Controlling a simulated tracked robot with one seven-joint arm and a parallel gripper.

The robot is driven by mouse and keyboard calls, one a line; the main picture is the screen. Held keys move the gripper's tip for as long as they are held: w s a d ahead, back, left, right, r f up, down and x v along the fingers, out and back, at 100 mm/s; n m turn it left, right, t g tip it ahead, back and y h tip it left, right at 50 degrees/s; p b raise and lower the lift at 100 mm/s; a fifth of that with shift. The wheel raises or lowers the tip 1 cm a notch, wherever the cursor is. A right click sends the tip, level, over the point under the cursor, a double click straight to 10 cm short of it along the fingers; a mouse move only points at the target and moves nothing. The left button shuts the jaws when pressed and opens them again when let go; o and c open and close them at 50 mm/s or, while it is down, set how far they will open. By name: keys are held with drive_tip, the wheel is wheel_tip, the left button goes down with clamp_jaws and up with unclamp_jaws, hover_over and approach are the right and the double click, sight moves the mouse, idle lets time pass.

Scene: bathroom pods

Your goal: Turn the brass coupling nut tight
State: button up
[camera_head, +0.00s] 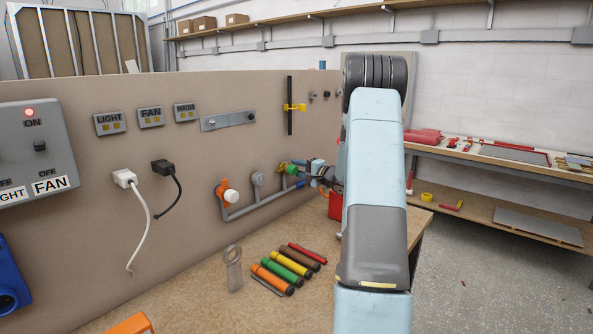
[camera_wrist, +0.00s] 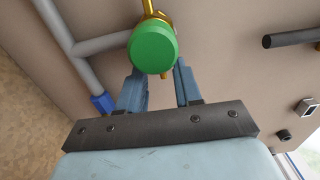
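In the wrist view a round green cap (camera_wrist: 154,48) sits in front of a brass fitting (camera_wrist: 152,18) on a grey pipe; I cannot tell whether this fitting is the coupling nut. The fingers of my gripper (camera_wrist: 158,80) stand apart on either side, and the green cap hides their tips. Contact with the brass is not visible. In the head view the green cap (camera_head: 292,170) shows at the right end of the wall pipe, and my gripper (camera_head: 318,174) is close to its right, partly hidden by my arm.
The grey pipe (camera_head: 258,204) also carries an orange-and-white valve (camera_head: 230,196) and a grey knob (camera_head: 258,179). Coloured cylinders (camera_head: 288,264) and a grey ring-headed tool (camera_head: 233,268) are on the bench below. A white cable (camera_head: 146,220) hangs at left. A dark rod (camera_wrist: 290,38) juts from the panel.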

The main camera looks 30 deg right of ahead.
drive_tip(key=v, duration=1.3)
drive_tip(key=shift+s, duration=0.3)
